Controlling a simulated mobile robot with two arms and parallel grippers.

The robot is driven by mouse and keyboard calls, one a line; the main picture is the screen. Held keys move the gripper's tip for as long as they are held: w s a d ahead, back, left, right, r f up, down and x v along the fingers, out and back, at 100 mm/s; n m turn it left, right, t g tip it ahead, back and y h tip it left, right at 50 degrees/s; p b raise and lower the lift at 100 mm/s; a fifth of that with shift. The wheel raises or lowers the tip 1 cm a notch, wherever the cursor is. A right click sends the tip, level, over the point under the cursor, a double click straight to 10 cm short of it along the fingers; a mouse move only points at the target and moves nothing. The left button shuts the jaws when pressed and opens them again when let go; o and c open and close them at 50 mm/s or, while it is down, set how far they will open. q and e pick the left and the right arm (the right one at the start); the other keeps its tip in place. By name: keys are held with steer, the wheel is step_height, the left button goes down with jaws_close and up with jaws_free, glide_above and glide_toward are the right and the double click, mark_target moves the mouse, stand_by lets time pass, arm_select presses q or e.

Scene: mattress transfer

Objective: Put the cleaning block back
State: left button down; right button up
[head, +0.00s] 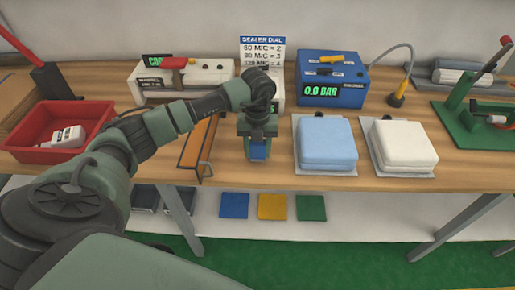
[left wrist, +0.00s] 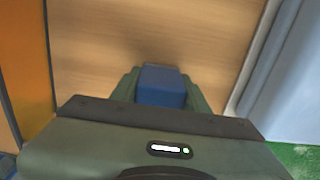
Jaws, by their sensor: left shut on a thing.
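The cleaning block is a small blue block (head: 258,150) held between the fingers of my left gripper (head: 257,147), over the front part of the workbench. In the left wrist view the blue block (left wrist: 162,86) sits between the two green fingers, with bare wood beyond it. I cannot tell whether its underside touches the bench. My right gripper is in neither view.
An orange-edged frame (head: 198,146) lies left of the gripper, and a light blue mattress (head: 327,142) on a grey plate lies right. A white mattress (head: 402,143), blue pressure box (head: 331,75) and red bin (head: 58,128) are also on the bench. Coloured squares (head: 272,206) lie on the lower shelf.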

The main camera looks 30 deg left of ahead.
arm_select(q)
steer(key=shift+f, duration=0.1)
steer(key=c, duration=1.1)
jaws_free()
steer(key=o, duration=0.4)
step_height(320, 180, up, 12)
steer(key=shift+f+b, duration=0.25)
steer(key=shift+b, duration=0.85)
steer(key=shift+r, duration=0.4)
